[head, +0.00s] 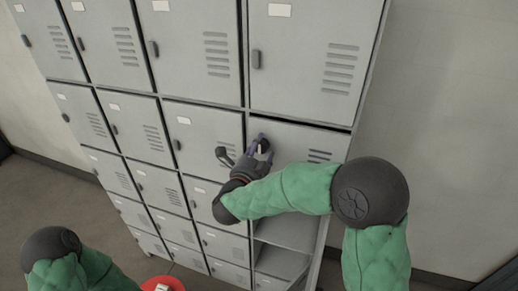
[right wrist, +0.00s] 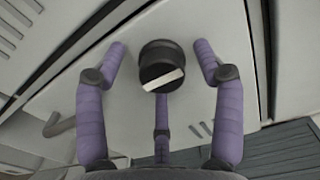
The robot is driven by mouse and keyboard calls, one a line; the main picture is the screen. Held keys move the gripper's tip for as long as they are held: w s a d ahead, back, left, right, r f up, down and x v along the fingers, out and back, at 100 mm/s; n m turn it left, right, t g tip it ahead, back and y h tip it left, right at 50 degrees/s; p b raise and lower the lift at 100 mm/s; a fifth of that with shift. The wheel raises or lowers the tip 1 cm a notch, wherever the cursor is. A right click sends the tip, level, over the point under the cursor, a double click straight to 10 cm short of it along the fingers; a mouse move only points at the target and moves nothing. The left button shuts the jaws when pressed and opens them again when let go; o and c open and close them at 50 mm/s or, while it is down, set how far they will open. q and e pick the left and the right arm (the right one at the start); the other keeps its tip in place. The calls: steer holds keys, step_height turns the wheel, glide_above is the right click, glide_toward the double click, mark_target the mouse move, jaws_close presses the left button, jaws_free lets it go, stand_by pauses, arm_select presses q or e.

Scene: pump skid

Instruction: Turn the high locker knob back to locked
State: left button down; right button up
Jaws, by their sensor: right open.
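The dark round knob (right wrist: 161,66) with a white bar across its face sits on a grey locker door (right wrist: 120,105). In the right wrist view its bar slopes slightly up to the right. In the head view that door (head: 290,138) is in the right column, second row from the top of the picture; the knob is small there and mostly hidden by my fingers. My right gripper (head: 258,150) is open in front of the door. Its purple fingers (right wrist: 163,75) stand around the knob with visible gaps at the sides. My left gripper is out of view; only its arm shows at lower left.
Grey lockers (head: 205,40) with vents and dark handles fill the wall. Open compartments (head: 285,232) lie below the knob's door, under my right arm. A dark gap runs along that door's top edge. A red round thing (head: 160,284) shows at the bottom. Bare wall (head: 450,110) stands right.

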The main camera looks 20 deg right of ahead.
steer(key=shift+s, duration=0.15)
steer(key=c, duration=1.2)
steer(key=shift+o, duration=0.2)
